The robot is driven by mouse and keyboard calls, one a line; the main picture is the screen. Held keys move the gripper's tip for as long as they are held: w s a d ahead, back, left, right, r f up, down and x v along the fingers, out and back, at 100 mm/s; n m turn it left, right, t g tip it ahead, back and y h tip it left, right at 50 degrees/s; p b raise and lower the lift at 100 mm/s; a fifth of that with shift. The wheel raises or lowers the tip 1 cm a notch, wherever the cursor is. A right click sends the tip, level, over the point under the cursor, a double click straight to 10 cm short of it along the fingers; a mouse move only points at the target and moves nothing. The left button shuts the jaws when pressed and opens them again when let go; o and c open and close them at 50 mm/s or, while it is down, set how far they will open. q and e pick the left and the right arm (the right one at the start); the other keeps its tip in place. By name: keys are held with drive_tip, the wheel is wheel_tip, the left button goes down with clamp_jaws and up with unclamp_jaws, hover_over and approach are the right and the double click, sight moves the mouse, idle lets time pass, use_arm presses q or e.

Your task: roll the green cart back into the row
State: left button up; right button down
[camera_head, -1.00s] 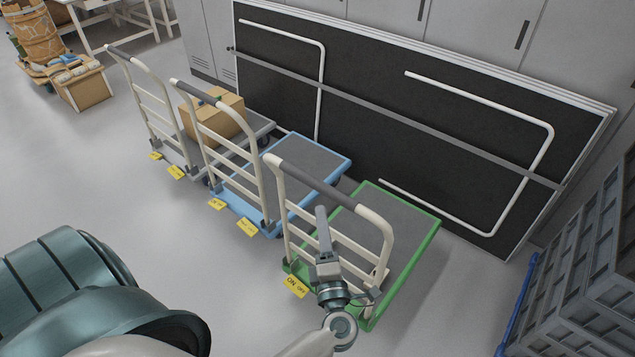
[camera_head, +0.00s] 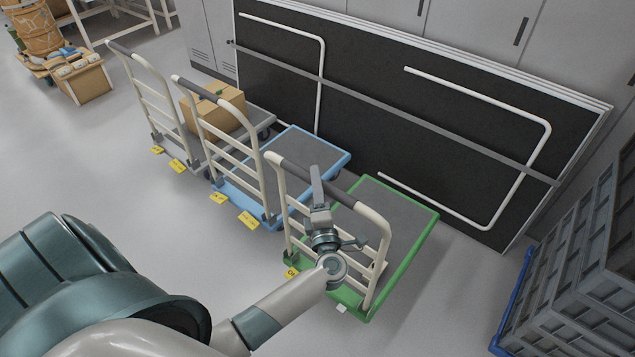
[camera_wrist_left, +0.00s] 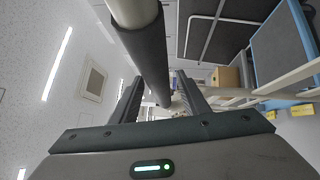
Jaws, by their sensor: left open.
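The green cart (camera_head: 408,262) stands nearest me in the head view, with a grey deck, a green rim and a cream push frame. The dark grip of its handle (camera_head: 290,174) runs across the top of the frame. My left gripper (camera_head: 317,180) is at this grip, its fingers pointing up in the picture and overlapping it. In the left wrist view the dark grip (camera_wrist_left: 150,55) runs between the two open fingers (camera_wrist_left: 158,105). I cannot tell whether they touch it. My wrist hides part of the push frame. My right gripper is not in view.
A blue cart (camera_head: 313,150) and a grey cart (camera_head: 256,117) with a cardboard box (camera_head: 215,112) stand left of the green cart. A black panel (camera_head: 400,115) leans behind them. Grey crates (camera_head: 585,275) on a blue base stand at right. Floor in front is clear.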

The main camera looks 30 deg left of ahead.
use_arm(q)
clamp_jaws()
drive_tip(key=w+b, duration=0.2)
drive_tip(key=w, duration=0.6)
drive_tip(key=shift+w+d+r, duration=0.15)
drive_tip(key=shift+w+d, duration=0.2)
drive_tip(key=shift+c, duration=0.5)
unclamp_jaws()
drive_tip(key=shift+o, duration=0.5)
drive_tip(key=shift+w, duration=0.2)
drive_tip(key=shift+s, duration=0.1)
